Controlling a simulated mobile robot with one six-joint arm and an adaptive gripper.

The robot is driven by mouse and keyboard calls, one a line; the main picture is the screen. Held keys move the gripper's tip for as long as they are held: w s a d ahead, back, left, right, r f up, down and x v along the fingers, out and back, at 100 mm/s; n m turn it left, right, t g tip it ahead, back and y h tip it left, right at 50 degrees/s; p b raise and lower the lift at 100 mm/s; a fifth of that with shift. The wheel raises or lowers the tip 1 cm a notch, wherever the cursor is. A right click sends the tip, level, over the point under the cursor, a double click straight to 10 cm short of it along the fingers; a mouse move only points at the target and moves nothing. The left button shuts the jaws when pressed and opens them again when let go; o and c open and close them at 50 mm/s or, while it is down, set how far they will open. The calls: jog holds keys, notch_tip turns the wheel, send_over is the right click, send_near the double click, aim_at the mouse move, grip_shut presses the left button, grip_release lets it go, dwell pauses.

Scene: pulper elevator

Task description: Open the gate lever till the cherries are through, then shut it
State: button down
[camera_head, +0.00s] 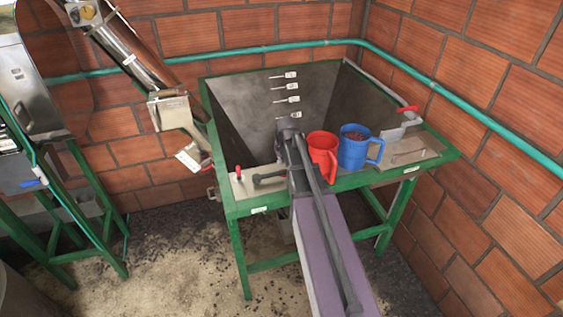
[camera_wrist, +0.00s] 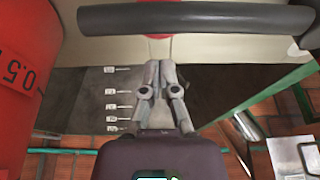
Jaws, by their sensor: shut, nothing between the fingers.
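The gate lever seems to be the dark bar (camera_head: 270,177) at the hopper's front left edge, beside a small red knob (camera_head: 238,171). A thick dark bar (camera_wrist: 190,19) crosses the top of the wrist view with a red disc (camera_wrist: 158,36) behind it; I cannot tell for certain that it is the same part. My gripper (camera_wrist: 160,64) is shut and empty, its tips just short of that bar in the picture; contact is unclear. In the head view my arm hides the fingers. Dark cherry-like contents show in the blue mug (camera_head: 352,155). The hopper bottom is hidden.
A red mug (camera_head: 317,160) stands close beside my arm and shows at the left of the wrist view (camera_wrist: 20,75). The green-framed hopper (camera_head: 235,105) has labels on its back wall. A red-handled fitting (camera_head: 408,108) is at right. Brick walls stand close behind.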

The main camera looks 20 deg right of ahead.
jog(key=p+v, duration=0.2)
jog(key=shift+r, duration=0.35)
jog(key=p+v, duration=0.5)
jog(key=v, duration=0.1)
jog(key=shift+p, duration=0.3)
jog(key=shift+f, duration=0.1)
